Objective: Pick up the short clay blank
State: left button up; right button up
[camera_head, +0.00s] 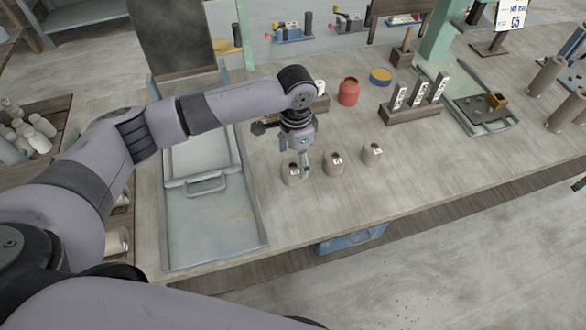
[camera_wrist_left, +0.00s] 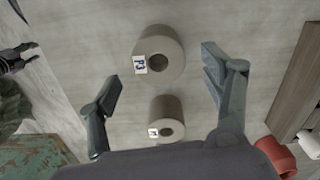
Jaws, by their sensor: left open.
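Three clay blanks stand in a row on the table: a left one (camera_head: 292,176), a middle one (camera_head: 333,166) and a right one (camera_head: 372,154). They look alike in height, so I cannot tell surely which is short. My left gripper (camera_head: 295,160) is open and empty above the left blank, its fingers partly hiding it. A dark clawed shape (camera_wrist_left: 18,58), probably my right gripper, shows at the left edge.
A grey tray (camera_head: 255,225) lies left of the blanks. Behind them are a red pot (camera_head: 348,93) and a wooden rack with labelled cards (camera_head: 410,116). A tray with small pieces (camera_head: 455,115) is farther right. The table in front of the blanks is clear.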

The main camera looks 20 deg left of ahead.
aim_at(293, 171)
pick_arm(q)
jog(key=shift+f, duration=0.2)
jog(key=shift+s+a+f+p, duration=0.1)
jog(key=shift+s+f+p, duration=0.05)
jog(key=shift+f+p, duration=0.2)
jog(key=f, duration=0.1)
jog(key=f+p, duration=0.1)
jog(key=f, duration=0.1)
jog(key=shift+s+a+f, duration=0.15)
jog(key=shift+a+f, duration=0.05)
jog(key=shift+f, duration=0.45)
pick_arm(e)
jog(key=shift+s+a+r, duration=0.1)
jog(key=shift+s+r, duration=0.4)
jog(key=shift+r, duration=0.35)
pick_arm(q)
jog(key=shift+c, duration=0.3)
jog(key=c, duration=1.4)
pick_arm(e)
jog(key=shift+w, duration=0.35)
pick_arm(q)
jog(key=shift+r, duration=0.15)
